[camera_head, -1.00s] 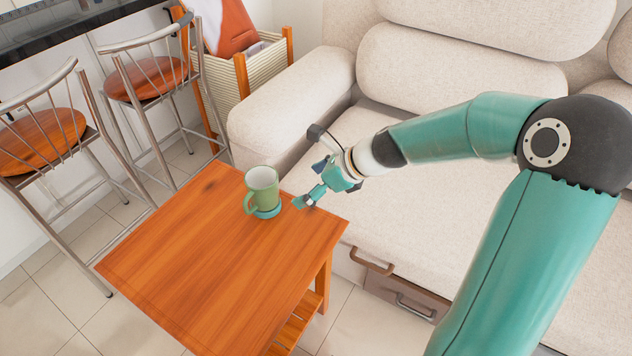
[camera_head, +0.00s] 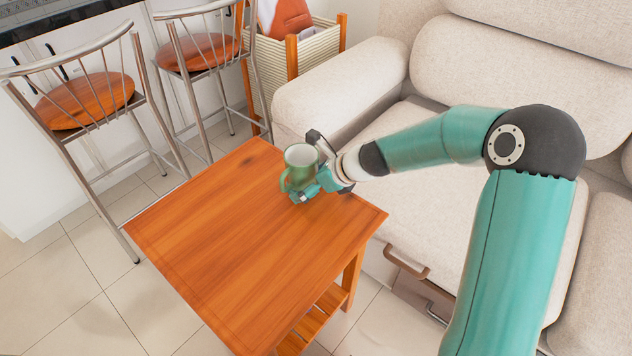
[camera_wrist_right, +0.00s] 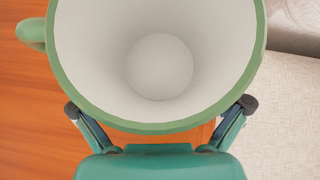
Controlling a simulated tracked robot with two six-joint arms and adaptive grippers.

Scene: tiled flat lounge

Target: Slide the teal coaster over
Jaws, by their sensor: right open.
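A green mug (camera_head: 301,157) with a pale inside stands upright near the back right edge of the wooden table (camera_head: 225,240), its handle to the left. The teal coaster under it cannot be made out now; the mug and my teal gripper cover that spot. My right gripper (camera_head: 306,193) is low beside the mug's near right side, close to the tabletop. In the right wrist view the mug (camera_wrist_right: 160,65) fills the upper middle, with the open fingers (camera_wrist_right: 161,107) spread to either side below its rim. Whether they touch anything is unclear. My left gripper is out of view.
The beige sofa (camera_head: 355,85) stands close behind and right of the table. Two metal stools with wooden seats (camera_head: 85,100) stand at the left, and a basket (camera_head: 290,65) stands at the back. The table's front and left are bare.

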